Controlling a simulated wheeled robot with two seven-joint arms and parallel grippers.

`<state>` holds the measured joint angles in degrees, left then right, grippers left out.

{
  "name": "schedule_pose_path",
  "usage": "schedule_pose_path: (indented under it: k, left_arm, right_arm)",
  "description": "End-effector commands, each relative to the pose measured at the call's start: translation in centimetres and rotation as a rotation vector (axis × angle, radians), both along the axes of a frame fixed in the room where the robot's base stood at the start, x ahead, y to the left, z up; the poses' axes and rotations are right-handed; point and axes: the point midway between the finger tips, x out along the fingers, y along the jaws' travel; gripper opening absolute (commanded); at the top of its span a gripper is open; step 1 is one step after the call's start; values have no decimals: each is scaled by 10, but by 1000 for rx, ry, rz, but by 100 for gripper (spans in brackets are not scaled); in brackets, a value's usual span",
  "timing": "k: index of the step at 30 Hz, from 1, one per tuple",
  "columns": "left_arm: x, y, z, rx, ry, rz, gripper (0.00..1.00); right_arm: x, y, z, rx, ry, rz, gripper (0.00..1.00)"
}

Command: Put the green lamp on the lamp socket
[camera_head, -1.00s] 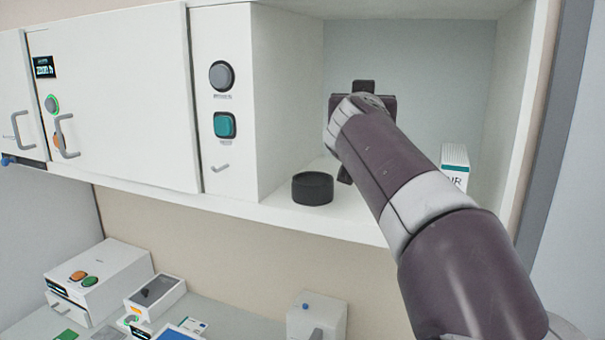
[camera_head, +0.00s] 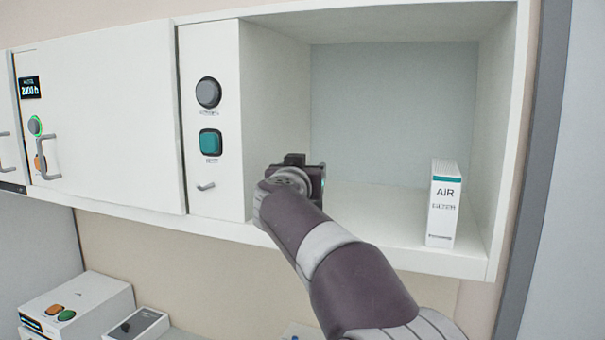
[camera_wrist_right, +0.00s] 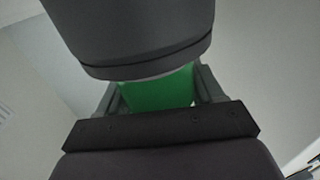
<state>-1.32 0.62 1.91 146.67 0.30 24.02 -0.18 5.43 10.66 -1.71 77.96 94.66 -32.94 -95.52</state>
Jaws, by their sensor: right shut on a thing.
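My right gripper (camera_head: 305,172) is at the front left of the open cabinet compartment, seen from behind, so its fingers are mostly hidden in the head view. In the right wrist view, the gripper (camera_wrist_right: 158,95) is shut on the green lamp (camera_wrist_right: 158,91), whose green surface shows between the fingers. A large dark round body (camera_wrist_right: 135,35) with a pale edge sits right against the green part; I cannot tell whether it is the lamp's own part or the socket. The black round socket on the shelf is hidden behind my right arm and gripper in the head view. My left gripper is not in view.
A white AIR box (camera_head: 443,205) stands at the right of the compartment floor. A panel with a grey knob (camera_head: 208,92) and teal button (camera_head: 210,142) borders it on the left. The middle of the compartment (camera_head: 385,200) is free. A white device (camera_head: 75,305) stands below.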

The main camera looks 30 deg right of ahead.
Motion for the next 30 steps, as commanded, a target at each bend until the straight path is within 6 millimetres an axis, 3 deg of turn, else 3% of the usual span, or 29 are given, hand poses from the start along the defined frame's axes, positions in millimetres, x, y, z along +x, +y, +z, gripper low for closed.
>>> schedule_pose_path:
  k: [1, 2, 3, 4, 16, 30]
  left_arm:
    - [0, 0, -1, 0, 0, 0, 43]
    - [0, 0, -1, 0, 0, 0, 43]
    - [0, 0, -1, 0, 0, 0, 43]
    - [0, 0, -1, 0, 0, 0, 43]
    - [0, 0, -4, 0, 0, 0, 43]
    - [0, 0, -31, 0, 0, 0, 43]
  right_arm:
    - [0, 0, -2, 0, 0, 0, 35]
    - [0, 0, -2, 0, 0, 0, 73]
    - [0, 0, -2, 0, 0, 0, 86]
    - [0, 0, -2, 0, 0, 0, 92]
    - [-6, 6, 0, -1, 0, 3, 92]
    - [-85, 68, -1, 0, 0, 3, 92]
